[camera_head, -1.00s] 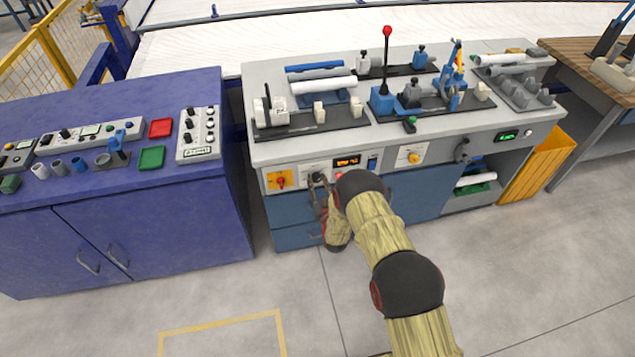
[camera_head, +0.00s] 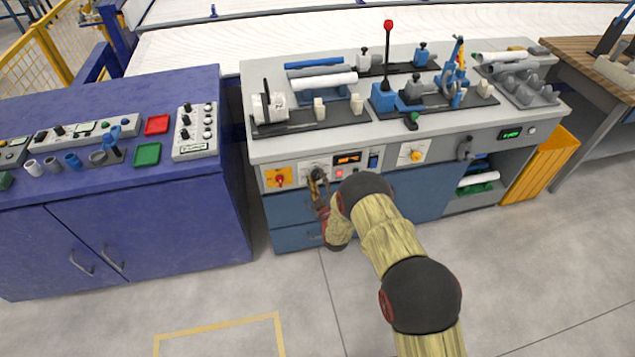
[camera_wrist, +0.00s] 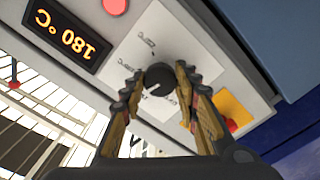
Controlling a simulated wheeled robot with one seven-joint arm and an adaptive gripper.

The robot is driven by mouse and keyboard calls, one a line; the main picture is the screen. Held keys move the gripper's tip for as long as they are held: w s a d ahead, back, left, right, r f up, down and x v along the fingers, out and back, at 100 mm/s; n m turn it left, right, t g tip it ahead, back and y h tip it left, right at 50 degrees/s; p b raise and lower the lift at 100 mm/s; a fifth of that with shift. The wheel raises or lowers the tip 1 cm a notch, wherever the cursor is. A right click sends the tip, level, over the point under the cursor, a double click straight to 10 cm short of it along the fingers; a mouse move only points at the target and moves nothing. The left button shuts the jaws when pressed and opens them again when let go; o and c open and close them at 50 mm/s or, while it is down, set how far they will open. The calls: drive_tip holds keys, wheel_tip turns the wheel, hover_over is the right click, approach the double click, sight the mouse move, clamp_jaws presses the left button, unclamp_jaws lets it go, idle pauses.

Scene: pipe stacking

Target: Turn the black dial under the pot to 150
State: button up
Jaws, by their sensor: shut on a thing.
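The black dial (camera_wrist: 160,76) sits on a white marked plate (camera_wrist: 132,55) on the workbench's front panel. In the head view the dial (camera_head: 317,173) is partly hidden by my gripper (camera_head: 318,184). In the wrist view the two fingers of my gripper (camera_wrist: 158,82) lie on either side of the dial and are shut on it. The display (camera_wrist: 67,37) beside the plate appears upside down in the wrist view and reads 180 °C. The display is lit orange in the head view (camera_head: 347,159). I cannot make out a pot directly above the dial.
A red button (camera_wrist: 115,5) is near the display. A yellow plate with a red switch (camera_head: 279,179) lies left of the dial. Blue drawers (camera_head: 292,210) are below, and a blue cabinet (camera_head: 120,235) stands to the left. Open floor lies in front.

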drive_tip(key=shift+n+b, duration=0.5)
drive_tip(key=shift+n, duration=1)
drive_tip(key=o, duration=1.1)
drive_tip(key=shift+o, duration=0.2)
drive_tip(key=v, duration=1.2)
drive_tip(key=shift+f, duration=0.1)
